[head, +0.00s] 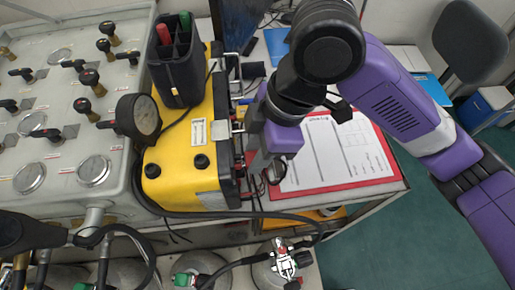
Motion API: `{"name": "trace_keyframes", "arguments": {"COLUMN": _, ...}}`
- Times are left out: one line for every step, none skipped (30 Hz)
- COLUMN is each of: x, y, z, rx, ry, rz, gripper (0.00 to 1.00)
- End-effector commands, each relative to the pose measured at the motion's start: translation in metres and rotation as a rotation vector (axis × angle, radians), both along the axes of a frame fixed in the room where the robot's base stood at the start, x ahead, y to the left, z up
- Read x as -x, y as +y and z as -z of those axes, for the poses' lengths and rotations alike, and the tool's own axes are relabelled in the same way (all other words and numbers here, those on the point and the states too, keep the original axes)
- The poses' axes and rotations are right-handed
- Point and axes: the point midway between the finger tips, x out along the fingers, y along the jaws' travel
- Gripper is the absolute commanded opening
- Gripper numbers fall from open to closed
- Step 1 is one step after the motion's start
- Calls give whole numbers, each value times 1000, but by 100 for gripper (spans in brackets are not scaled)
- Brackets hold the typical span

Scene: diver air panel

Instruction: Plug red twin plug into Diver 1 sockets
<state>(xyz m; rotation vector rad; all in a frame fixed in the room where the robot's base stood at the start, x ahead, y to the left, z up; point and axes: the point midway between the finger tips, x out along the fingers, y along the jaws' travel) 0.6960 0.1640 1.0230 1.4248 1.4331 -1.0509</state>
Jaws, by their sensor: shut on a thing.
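A yellow air panel box (180,165) stands left of centre, its dark side panel facing right toward my gripper. My gripper (262,172) points down just right of that side panel and is shut, apparently on the red twin plug. The plug is mostly hidden by the fingers, and a dark cable loop (279,173) shows beside the fingertips. The Diver 1 sockets cannot be made out from this angle, nor can I tell whether the plug touches them. Small red and metal fittings show along the box's right side.
A red clipboard (345,184) with a printed sheet lies on the table right of my gripper. A black holder (176,68) with red and green handled items stands on the box. A grey valve panel (60,140) fills the left. A black hose (200,214) runs along the front.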

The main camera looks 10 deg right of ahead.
Motion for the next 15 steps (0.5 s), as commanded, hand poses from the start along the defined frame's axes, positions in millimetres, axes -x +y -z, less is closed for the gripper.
{"name": "trace_keyframes", "arguments": {"x": 0, "y": 0, "z": 0, "rx": 0, "ry": 0, "rz": 0, "gripper": 0}}
{"name": "trace_keyframes", "arguments": {"x": 0, "y": 0, "z": 0, "rx": 0, "ry": 0, "rz": 0, "gripper": 0}}
{"name": "trace_keyframes", "arguments": {"x": 0, "y": 0, "z": 0, "rx": 0, "ry": 0, "rz": 0, "gripper": 0}}
{"name": "trace_keyframes", "arguments": {"x": 0, "y": 0, "z": 0, "rx": 0, "ry": 0, "rz": 0, "gripper": 0}}
{"name": "trace_keyframes", "arguments": {"x": 0, "y": 0, "z": 0, "rx": 0, "ry": 0, "rz": 0, "gripper": 0}}
{"name": "trace_keyframes", "arguments": {"x": 0, "y": 0, "z": 0, "rx": 0, "ry": 0, "rz": 0, "gripper": 0}}
{"name": "trace_keyframes", "arguments": {"x": 0, "y": 1, "z": 0, "rx": 0, "ry": 0, "rz": 0, "gripper": 0}}
{"name": "trace_keyframes", "arguments": {"x": 0, "y": 1, "z": 0, "rx": 0, "ry": 0, "rz": 0, "gripper": 0}}
{"name": "trace_keyframes", "arguments": {"x": 0, "y": 1, "z": 0, "rx": 0, "ry": 0, "rz": 0, "gripper": 0}}
{"name": "trace_keyframes", "arguments": {"x": 0, "y": 1, "z": 0, "rx": 0, "ry": 0, "rz": 0, "gripper": 0}}
{"name": "trace_keyframes", "arguments": {"x": 0, "y": 2, "z": 0, "rx": 0, "ry": 0, "rz": 0, "gripper": 0}}
{"name": "trace_keyframes", "arguments": {"x": 0, "y": 2, "z": 0, "rx": 0, "ry": 0, "rz": -1, "gripper": 0}}
{"name": "trace_keyframes", "arguments": {"x": 0, "y": 3, "z": 0, "rx": -1, "ry": 0, "rz": -1, "gripper": 0}}
{"name": "trace_keyframes", "arguments": {"x": 0, "y": 3, "z": 0, "rx": -1, "ry": 0, "rz": -1, "gripper": 0}}
{"name": "trace_keyframes", "arguments": {"x": 0, "y": 4, "z": 0, "rx": -1, "ry": 0, "rz": -1, "gripper": 0}}
